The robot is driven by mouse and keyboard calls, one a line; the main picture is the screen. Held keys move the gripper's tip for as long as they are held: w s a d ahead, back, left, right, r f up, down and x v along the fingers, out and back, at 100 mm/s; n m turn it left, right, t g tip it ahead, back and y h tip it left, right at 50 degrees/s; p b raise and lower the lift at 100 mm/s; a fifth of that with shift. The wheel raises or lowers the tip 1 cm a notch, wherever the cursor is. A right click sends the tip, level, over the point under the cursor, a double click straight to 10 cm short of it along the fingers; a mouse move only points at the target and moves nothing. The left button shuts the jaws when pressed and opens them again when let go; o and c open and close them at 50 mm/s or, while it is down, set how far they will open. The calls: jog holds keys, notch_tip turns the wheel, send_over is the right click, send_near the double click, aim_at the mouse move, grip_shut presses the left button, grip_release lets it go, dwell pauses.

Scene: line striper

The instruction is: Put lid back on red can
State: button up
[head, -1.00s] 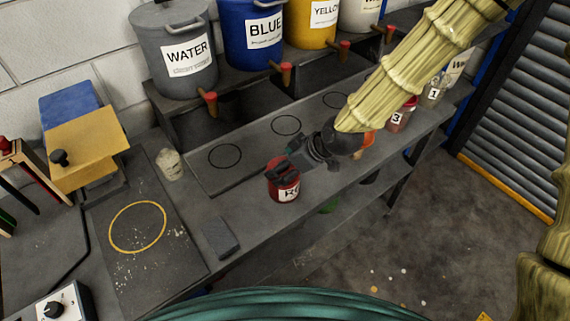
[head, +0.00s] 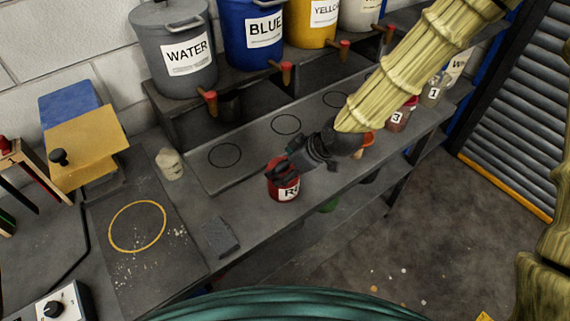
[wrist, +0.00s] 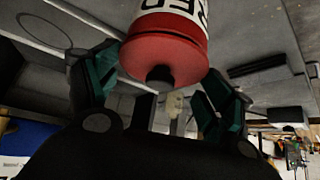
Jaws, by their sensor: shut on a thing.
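The red can (head: 285,190) stands upright on the grey bench, its white label facing the front. It also shows in the wrist view (wrist: 166,22), where the label reads RED. Its red lid (wrist: 165,57) with a dark knob (wrist: 160,76) is at the can's top, lined up with it; I see no clear gap, but cannot tell whether it is fully seated. My gripper (head: 284,165) reaches in from the right at the can's top. In the wrist view its fingers (wrist: 160,72) are on both sides of the lid, shut on it. The fingers partly hide the lid in the head view.
A grey block (head: 221,237) lies left of the can near the bench's front edge. A pale lump (head: 170,164) stands farther left. Numbered jars (head: 398,117) stand to the right, behind my arm. Large paint buckets (head: 250,35) stand on the raised shelf behind.

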jog(key=o, duration=0.9)
jog(key=shift+r+p, duration=2.4)
jog(key=shift+r, duration=1.15)
grip_shut()
